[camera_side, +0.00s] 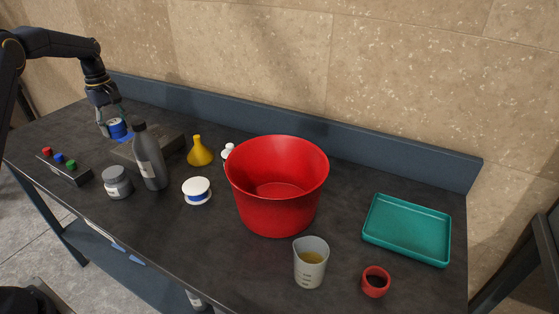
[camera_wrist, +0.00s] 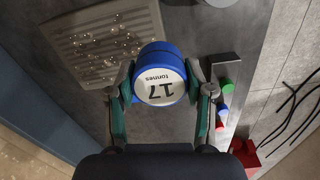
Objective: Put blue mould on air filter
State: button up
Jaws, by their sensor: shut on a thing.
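My gripper (camera_side: 113,124) is at the left of the table in the side view. In the wrist view my gripper (camera_wrist: 160,92) is shut around a short blue cylinder (camera_wrist: 160,66), one finger on each side. The cylinder, which may be the blue mould, has a white face reading "17 tonnes", upside down here. It also shows in the side view (camera_side: 117,128). A flat, pale, framed panel with a speckled middle (camera_wrist: 72,37), perhaps the air filter, lies beyond the cylinder to the upper left. The cylinder is beside the panel, and its height above the table is unclear.
A dark bottle (camera_side: 149,162) stands near my gripper. A yellow funnel (camera_side: 200,153), red bucket (camera_side: 276,205), beaker (camera_side: 311,270), red cup (camera_side: 375,284) and teal tray (camera_side: 407,231) stand rightward.

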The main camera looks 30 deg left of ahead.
aim_at(125, 132)
jog(key=w+f, duration=0.1)
jog(key=w+a+f, duration=0.1)
jog(key=f, duration=0.1)
jog(key=w+f, duration=0.1)
jog(key=shift+w+a+f, duration=0.2)
jog(key=shift+a+f, duration=0.2)
jog(key=shift+f, duration=1.45)
jog(key=shift+f, duration=0.2)
jog(key=o, duration=1.3)
jog(key=shift+r, duration=0.1)
